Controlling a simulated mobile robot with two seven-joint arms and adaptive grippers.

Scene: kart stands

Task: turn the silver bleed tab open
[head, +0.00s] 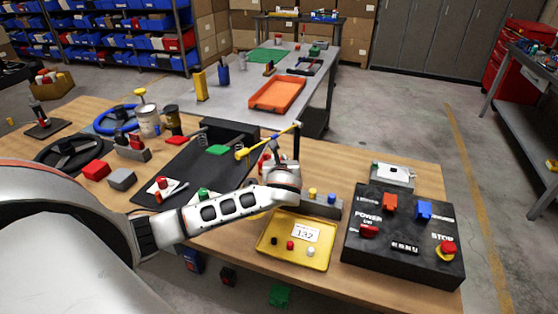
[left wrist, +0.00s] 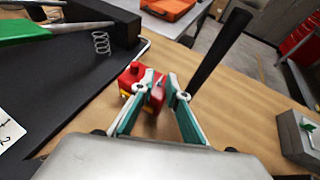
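My left arm reaches in from the left of the head view, and its gripper body covers most of what lies at its tip. In the left wrist view my left gripper (left wrist: 166,88) has its two teal fingers apart with nothing clearly held. A small red object with a round knob and a yellow base (left wrist: 133,80) is just beyond the fingers; the left finger overlaps it. It shows only partly in the head view (head: 265,162). I cannot make out a silver bleed tab for certain. My right gripper is not in view.
A black post (left wrist: 218,55) stands just right of the fingers. A grey box (head: 393,175), a black control panel (head: 405,235) and a yellow tray (head: 268,252) are to the right. A black mat (head: 190,170) lies left. Some wood is clear near the post.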

